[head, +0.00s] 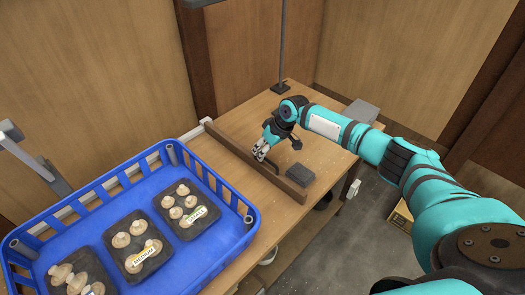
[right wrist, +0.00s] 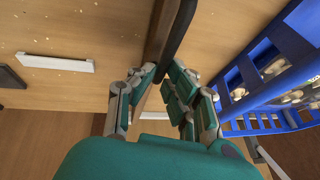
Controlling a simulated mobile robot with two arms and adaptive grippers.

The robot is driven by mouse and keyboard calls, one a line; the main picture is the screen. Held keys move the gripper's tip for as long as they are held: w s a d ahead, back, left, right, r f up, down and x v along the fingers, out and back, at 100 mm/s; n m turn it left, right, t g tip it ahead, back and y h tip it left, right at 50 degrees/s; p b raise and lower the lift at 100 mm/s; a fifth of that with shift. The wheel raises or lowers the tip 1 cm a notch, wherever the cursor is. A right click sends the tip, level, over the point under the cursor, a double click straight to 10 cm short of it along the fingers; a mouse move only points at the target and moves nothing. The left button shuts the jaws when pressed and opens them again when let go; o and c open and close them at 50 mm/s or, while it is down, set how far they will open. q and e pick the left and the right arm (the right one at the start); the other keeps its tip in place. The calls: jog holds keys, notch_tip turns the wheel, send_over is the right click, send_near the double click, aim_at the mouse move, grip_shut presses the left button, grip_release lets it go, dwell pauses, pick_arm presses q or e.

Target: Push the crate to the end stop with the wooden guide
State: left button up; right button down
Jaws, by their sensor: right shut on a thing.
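The blue crate (head: 228,243) stands on the wooden table in the lower left of the head view, with several black trays of mushrooms in it. Its blue side also shows at the right of the right wrist view (right wrist: 240,75). The wooden guide (head: 232,147), a long brown bar, lies across the table beyond the crate, apart from it. My right gripper (head: 262,151) is at the bar, shut on its dark curved handle (right wrist: 181,28). The fingers partly hide the handle. I cannot tell which part is the end stop. My left gripper is not in view.
A dark grey block (head: 300,173) sits by the bar's near end. A grey box (head: 360,111) stands at the table's far right. A thin post (head: 282,50) rises at the back. Bare table (head: 230,185) lies between crate and bar.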

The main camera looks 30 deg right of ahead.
jog(key=shift+a+r, duration=0.1)
jog(key=shift+a, duration=0.1)
jog(key=s+a+p, duration=0.3)
jog(key=a+p, duration=0.2)
jog(key=a, duration=0.3)
jog(key=shift+a+p, duration=0.25)
jog(key=shift+p, duration=0.15)
